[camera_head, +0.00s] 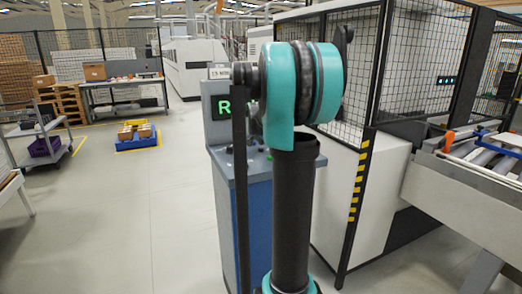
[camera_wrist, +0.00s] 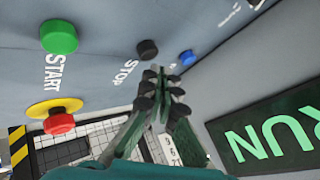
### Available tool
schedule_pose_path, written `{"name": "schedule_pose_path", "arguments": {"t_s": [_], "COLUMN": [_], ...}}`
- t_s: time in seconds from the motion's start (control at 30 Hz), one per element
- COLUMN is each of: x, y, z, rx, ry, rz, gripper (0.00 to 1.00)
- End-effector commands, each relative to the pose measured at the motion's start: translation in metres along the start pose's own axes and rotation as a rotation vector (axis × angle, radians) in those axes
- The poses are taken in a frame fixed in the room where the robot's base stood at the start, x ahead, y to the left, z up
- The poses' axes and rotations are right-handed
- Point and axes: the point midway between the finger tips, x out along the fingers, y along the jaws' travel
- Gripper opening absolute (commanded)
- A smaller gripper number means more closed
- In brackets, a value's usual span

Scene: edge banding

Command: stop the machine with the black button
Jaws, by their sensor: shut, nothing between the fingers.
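The black button (camera_wrist: 148,50) labelled STOP sits on the grey panel in the wrist view, just above my fingertips. My gripper (camera_wrist: 161,78) is shut and empty, its fingertips pointing up toward the black button. They look close to it, but I cannot tell whether they touch. The control console (camera_head: 258,215) stands in the head view, largely hidden behind my arm. Its display (camera_wrist: 268,142) reads RUN in green at the right of the wrist view. My gripper and the black button cannot be made out in the head view.
A green START button (camera_wrist: 59,37) is left of the black one, and a blue button (camera_wrist: 187,58) is close on its right.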

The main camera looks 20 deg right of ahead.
Motion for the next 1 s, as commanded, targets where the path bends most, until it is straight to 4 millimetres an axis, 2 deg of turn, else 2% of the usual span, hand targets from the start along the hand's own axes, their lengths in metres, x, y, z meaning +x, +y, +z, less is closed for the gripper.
{"name": "schedule_pose_path", "arguments": {"t_s": [1.0], "x": [0.0074], "y": [0.0053], "z": [0.0053], "rx": [0.0], "ry": [0.0], "rz": [0.0], "gripper": [0.0]}}
